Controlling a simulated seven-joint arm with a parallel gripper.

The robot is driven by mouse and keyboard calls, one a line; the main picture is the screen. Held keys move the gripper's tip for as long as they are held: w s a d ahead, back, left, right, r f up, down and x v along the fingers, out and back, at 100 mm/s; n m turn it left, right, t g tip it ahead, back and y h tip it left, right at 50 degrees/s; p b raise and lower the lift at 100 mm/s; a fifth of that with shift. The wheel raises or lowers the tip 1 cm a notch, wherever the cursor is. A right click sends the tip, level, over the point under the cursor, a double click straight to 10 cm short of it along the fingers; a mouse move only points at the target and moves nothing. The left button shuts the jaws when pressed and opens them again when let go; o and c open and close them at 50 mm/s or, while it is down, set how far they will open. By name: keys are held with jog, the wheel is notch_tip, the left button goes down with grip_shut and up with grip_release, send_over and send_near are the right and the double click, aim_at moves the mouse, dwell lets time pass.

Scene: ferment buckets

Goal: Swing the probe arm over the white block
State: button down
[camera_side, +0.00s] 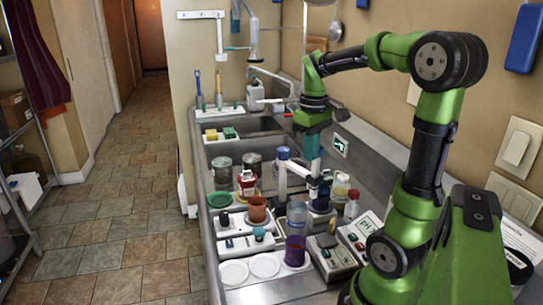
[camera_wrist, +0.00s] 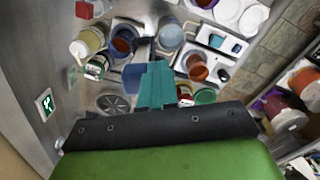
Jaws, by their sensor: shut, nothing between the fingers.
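My gripper (camera_side: 313,157) points down above the counter, its teal fingers shut and empty. In the wrist view its fingertips (camera_wrist: 157,68) are beside a blue-capped post (camera_wrist: 133,78). In the side view this post (camera_side: 282,170) is pale and upright, just left of the fingers. A dark probe arm (camera_side: 300,171) runs from the post to the right, below my fingers. I cannot tell whether they touch it. Its far end is near a dark blue cup (camera_side: 320,197). A white block (camera_side: 232,221) with an orange-brown cup stands left of the post; a second white block (camera_side: 246,244) is nearer the camera.
Jars (camera_side: 222,171), a red-labelled bottle (camera_side: 247,183) and a clear cup (camera_side: 296,214) crowd around the post. A purple-filled cup (camera_side: 295,251), white discs (camera_side: 265,265) and grey meter boxes (camera_side: 330,254) stand nearer the camera. The sink (camera_side: 245,124) lies behind.

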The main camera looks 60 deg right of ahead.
jog(key=shift+s+d, duration=0.35)
jog(key=shift+d, duration=0.35)
jog(key=shift+s+d, duration=0.35)
jog(key=shift+d, duration=0.35)
jog(key=d, duration=0.3)
jog(key=shift+s, duration=0.35)
notch_tip(320, 180, up, 6)
jog(key=a, duration=0.1)
jog(key=shift+a, duration=0.25)
dwell(0.6)
